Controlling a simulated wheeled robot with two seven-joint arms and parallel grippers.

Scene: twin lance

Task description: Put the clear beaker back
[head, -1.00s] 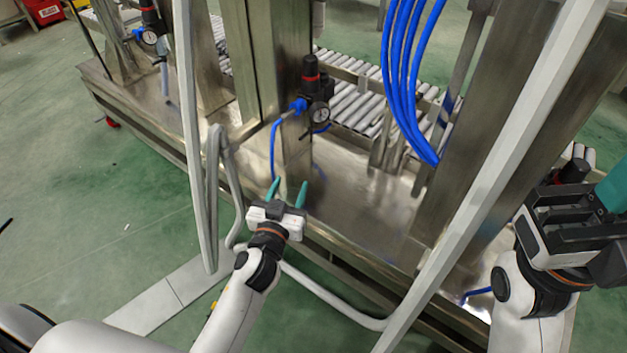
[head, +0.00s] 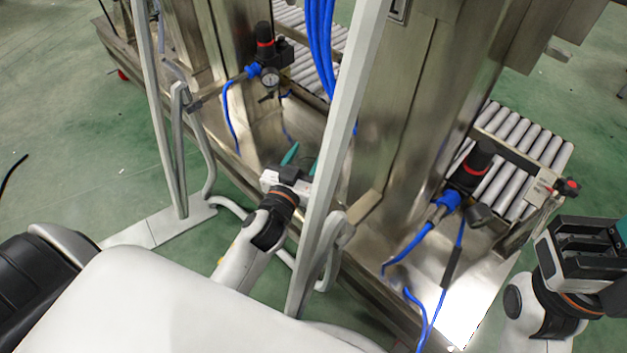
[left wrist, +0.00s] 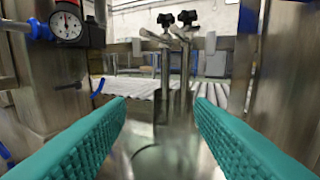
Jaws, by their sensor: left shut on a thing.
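My left gripper (head: 302,160) is over the steel machine bench (head: 262,125), partly behind a slanted pale frame post. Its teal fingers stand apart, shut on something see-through. In the left wrist view, a faint glassy outline, likely the clear beaker (left wrist: 160,152), shows low between the fingers; its edges are hard to make out. The beaker cannot be picked out in the head view. My right gripper (head: 618,238) is at the right edge, with a bit of teal finger showing; its fingertips are cut off.
The pale tube frame (head: 345,125) crosses close to my left arm. Pressure regulators (head: 268,65) with blue hoses stand on the bench, another (head: 470,175) further right. Roller conveyors (head: 520,135) lie behind.

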